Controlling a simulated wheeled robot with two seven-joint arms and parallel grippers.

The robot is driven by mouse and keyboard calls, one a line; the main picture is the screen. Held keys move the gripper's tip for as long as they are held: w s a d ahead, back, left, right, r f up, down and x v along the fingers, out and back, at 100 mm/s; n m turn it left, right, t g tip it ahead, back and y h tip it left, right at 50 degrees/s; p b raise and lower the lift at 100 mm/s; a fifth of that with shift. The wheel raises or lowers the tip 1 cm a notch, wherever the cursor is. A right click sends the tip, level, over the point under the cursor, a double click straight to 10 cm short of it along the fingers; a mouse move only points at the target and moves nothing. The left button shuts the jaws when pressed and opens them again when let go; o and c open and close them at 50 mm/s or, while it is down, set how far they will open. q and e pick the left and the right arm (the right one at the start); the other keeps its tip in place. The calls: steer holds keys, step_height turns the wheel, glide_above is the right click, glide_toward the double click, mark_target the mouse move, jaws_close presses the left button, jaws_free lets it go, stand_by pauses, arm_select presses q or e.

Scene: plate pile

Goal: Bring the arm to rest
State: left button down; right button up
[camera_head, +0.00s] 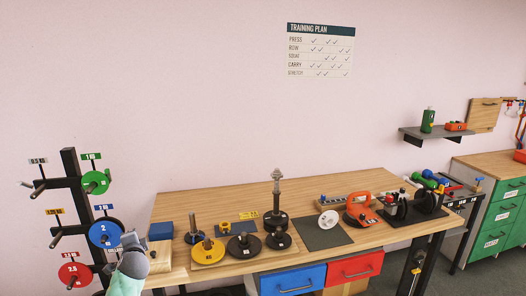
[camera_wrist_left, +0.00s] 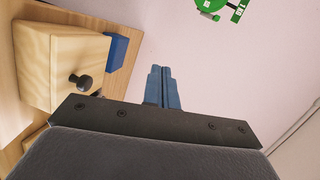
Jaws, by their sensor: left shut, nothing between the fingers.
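My left arm comes in at the bottom left of the head view. Its gripper (camera_head: 130,239) is beside the blue plate on the rack, left of the table. In the left wrist view the two blue-grey fingers of this gripper (camera_wrist_left: 163,72) are together, with nothing between them. A light wooden block with a dark knob (camera_wrist_left: 62,66) is left of the fingers, apart from them. My right arm and gripper are not in view.
A weight rack (camera_head: 70,165) with green, blue and red plates stands left of the wooden table (camera_head: 215,205). The table carries yellow and black plates, a black plate pile on a post (camera_head: 276,215) and a white disc (camera_head: 328,219). A green drawer cabinet (camera_head: 497,222) stands right.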

arm_select(q)
steer(key=s+d+f+n+g+h, duration=0.25)
steer(key=s+d+f, duration=0.45)
steer(key=s, duration=0.4)
steer(key=s+d+f+n+g+h, duration=0.1)
steer(key=s+d+f+n+g, duration=0.3)
steer(key=s+f, duration=0.7)
steer(key=s+d+f+n+g+h, duration=0.1)
steer(key=s+d, duration=0.3)
steer(key=s, duration=0.5)
steer(key=s+d+f+n+g+h, duration=0.15)
steer(key=s+d, duration=0.25)
steer(key=s, duration=0.5)
steer(key=s+d+g+h, duration=0.15)
steer(key=s+d, duration=0.25)
steer(key=s, duration=0.5)
step_height(320, 180, down, 27)
steer(key=w+d+g, duration=0.1)
steer(key=d, duration=0.1)
steer(key=s+f, duration=0.3)
steer(key=f, duration=0.7)
steer(key=s+f+g, duration=0.1)
steer(key=s+f, duration=0.3)
steer(key=f, duration=0.6)
steer(key=shift+s+f, duration=0.3)
steer(key=shift+f, duration=0.05)
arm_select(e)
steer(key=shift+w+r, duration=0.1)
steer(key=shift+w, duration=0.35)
